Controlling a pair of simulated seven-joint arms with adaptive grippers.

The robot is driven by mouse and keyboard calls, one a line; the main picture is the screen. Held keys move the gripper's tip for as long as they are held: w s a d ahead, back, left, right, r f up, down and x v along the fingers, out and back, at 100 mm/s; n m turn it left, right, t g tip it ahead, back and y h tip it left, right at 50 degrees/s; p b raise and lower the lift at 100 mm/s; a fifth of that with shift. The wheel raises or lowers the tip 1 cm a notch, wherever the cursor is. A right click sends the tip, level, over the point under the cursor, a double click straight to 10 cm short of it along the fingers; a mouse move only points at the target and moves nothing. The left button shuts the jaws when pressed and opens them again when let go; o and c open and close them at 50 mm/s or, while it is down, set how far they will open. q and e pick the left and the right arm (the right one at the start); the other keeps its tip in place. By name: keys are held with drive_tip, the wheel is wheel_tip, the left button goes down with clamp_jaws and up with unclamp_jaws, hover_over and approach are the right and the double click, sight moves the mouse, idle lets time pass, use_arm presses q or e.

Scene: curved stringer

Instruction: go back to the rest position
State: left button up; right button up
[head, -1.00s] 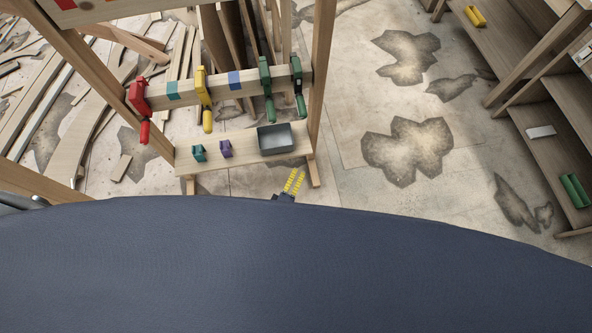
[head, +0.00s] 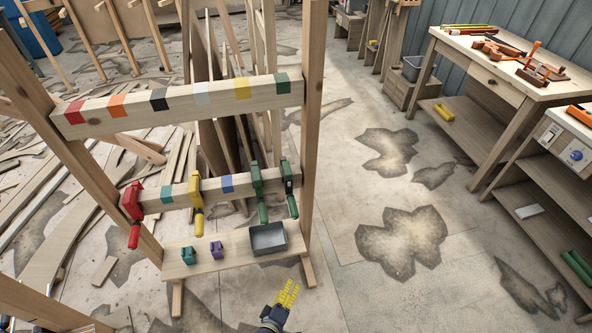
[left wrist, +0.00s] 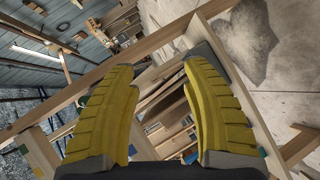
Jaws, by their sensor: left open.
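My left gripper (head: 287,294) shows at the lower middle of the head view, with yellow ribbed fingers. It is in front of and below the wooden rack, apart from it. In the left wrist view its two yellow fingers (left wrist: 160,105) are spread wide with nothing between them. My right gripper is not in view.
The wooden rack (head: 180,107) holds red, yellow and green clamps on its middle rail. A workbench (head: 480,60) stands right. Floor between is clear.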

use_arm(q)
drive_tip(key=s+a+f+m+g+y, duration=0.1)
drive_tip(key=s+a+f+m+g, duration=0.3)
drive_tip(key=s+f+m, duration=0.35)
drive_tip(key=s+a+f+m+g, duration=0.3)
drive_tip(key=s+a+f+m, duration=0.1)
drive_tip(key=s+f, duration=0.6)
drive_tip(key=s+a+f+m+g+y, duration=0.1)
drive_tip(key=s+a+f, duration=0.3)
drive_tip(key=s, duration=0.5)
drive_tip(key=s+a+f+m+g+y, duration=0.1)
drive_tip(key=s+a+f+g, duration=0.3)
drive_tip(key=s+a, duration=0.4)
drive_tip(key=shift+s+a+m+y, duration=0.15)
drive_tip(key=shift+s+m+y, duration=0.25)
drive_tip(key=shift+s+m, duration=0.45)
drive_tip(key=shift+s, duration=0.15)
